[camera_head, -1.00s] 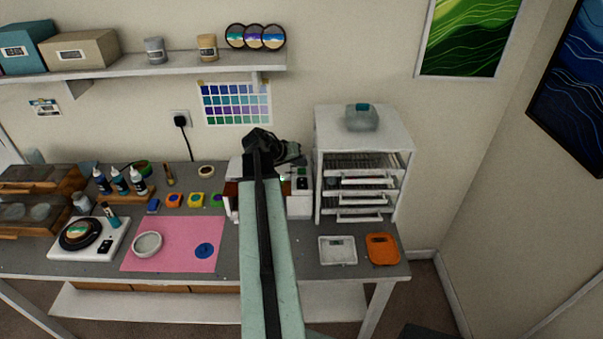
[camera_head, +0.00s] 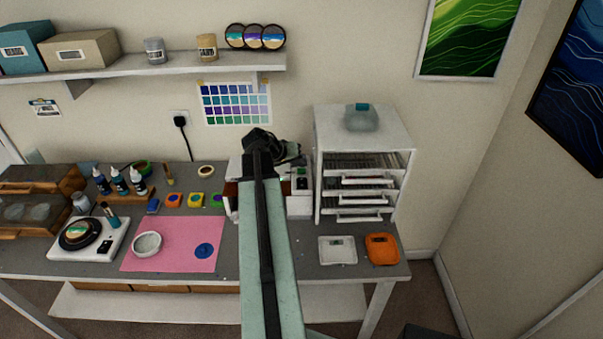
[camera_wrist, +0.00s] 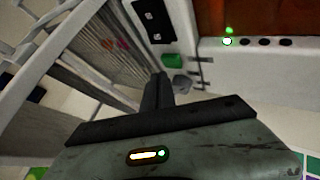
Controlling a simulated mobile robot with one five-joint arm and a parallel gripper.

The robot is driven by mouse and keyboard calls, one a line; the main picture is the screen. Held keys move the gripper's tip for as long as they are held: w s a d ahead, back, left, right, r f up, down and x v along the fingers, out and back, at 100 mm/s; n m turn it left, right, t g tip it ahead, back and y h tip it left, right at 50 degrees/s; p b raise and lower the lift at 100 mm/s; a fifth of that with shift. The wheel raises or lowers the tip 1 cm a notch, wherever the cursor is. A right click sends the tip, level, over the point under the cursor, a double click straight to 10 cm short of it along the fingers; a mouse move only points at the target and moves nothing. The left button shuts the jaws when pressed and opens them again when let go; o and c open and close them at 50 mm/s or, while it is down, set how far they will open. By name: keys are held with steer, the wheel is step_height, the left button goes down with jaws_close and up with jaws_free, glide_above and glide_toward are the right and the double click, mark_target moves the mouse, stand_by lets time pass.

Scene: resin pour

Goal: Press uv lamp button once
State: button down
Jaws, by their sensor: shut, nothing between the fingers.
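The UV lamp (camera_head: 300,207) is a white box with an orange-brown window, standing on the desk left of the drawer cabinet and partly hidden behind my arm. In the wrist view its white front panel (camera_wrist: 210,50) carries a lit green light (camera_wrist: 227,41) and several dark round spots in a row. A green button (camera_wrist: 172,61) shows left of that panel, near a black plate (camera_wrist: 150,18) with small white marks. My gripper (camera_wrist: 158,76) is shut and empty, its tips just below and left of the green button in the picture. I cannot tell whether they touch it.
A white drawer cabinet (camera_head: 365,130) stands close to the right of the lamp. A white tray (camera_head: 338,262) and an orange tray (camera_head: 382,236) sit at the desk's front right. A pink mat (camera_head: 180,260) lies to the left.

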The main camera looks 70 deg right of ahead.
mark_target(300, 171)
steer(key=shift+w+f+b, duration=0.2)
steer(key=shift+f+b, duration=0.15)
steer(key=shift+f, duration=0.1)
steer(key=shift+f+b, duration=0.4)
steer(key=shift+b, duration=0.05)
stand_by(0.3)
steer(key=shift+r+p, duration=0.85)
step_height(300, 171, up, 5)
steer(key=p, duration=0.5)
steer(key=shift+r, duration=0.15)
